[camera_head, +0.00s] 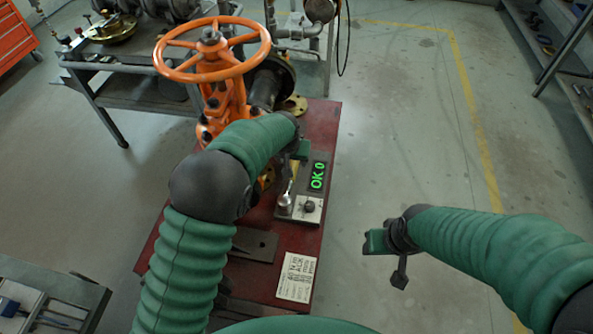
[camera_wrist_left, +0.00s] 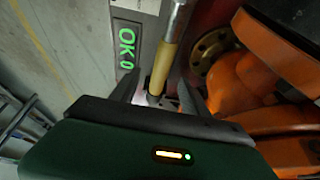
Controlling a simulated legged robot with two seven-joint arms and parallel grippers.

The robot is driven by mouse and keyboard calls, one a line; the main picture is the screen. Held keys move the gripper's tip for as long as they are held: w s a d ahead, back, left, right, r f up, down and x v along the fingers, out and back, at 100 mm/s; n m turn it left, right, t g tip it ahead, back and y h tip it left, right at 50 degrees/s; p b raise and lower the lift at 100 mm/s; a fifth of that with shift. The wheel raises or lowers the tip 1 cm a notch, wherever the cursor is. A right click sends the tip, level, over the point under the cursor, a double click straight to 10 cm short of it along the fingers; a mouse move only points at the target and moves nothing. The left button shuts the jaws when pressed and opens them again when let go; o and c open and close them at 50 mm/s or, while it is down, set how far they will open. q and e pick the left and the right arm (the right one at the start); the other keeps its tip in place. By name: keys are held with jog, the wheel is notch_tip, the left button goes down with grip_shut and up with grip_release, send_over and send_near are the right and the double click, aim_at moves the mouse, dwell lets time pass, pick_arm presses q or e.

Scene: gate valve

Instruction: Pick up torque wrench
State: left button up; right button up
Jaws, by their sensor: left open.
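The torque wrench (camera_head: 287,191) has a yellow handle and a silver shaft and head. In the head view it is at a grey panel with a green "OK.0" display, on the red base. In the left wrist view its yellow handle (camera_wrist_left: 164,66) runs between the two dark fingers of my left gripper (camera_wrist_left: 160,88), which are open on either side of it. I cannot tell whether they touch it. In the head view my left gripper (camera_head: 300,150) is partly hidden behind my arm. My right gripper (camera_head: 385,245) is over open floor, away from the wrench; its jaw state is unclear.
An orange gate valve with a handwheel (camera_head: 212,50) stands on the red base (camera_head: 323,118), close beside my left arm. A grey bench (camera_head: 85,82) is behind at left. A white label (camera_head: 297,277) lies on the base.

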aim_at(294, 168)
pick_arm(q)
jog(key=f, duration=0.2)
jog(key=w+a+f, duration=0.1)
jog(key=shift+a+f, duration=0.1)
jog(key=shift+f, duration=0.15)
jog(key=f, duration=0.2)
jog(key=d+f, duration=0.1)
jog(key=f, duration=0.1)
jog(key=shift+w+f+b, duration=0.1)
jog(key=shift+w+b, duration=0.3)
jog(key=shift+w+d+f, duration=0.15)
jog(key=shift+d+f, duration=0.1)
jog(key=shift+d, duration=0.1)
jog(key=shift+a, duration=0.2)
jog(key=shift+c, duration=0.8)
jog(key=shift+a, duration=0.15)
jog(key=c, duration=0.5)
grip_shut()
jog(key=shift+r, duration=0.1)
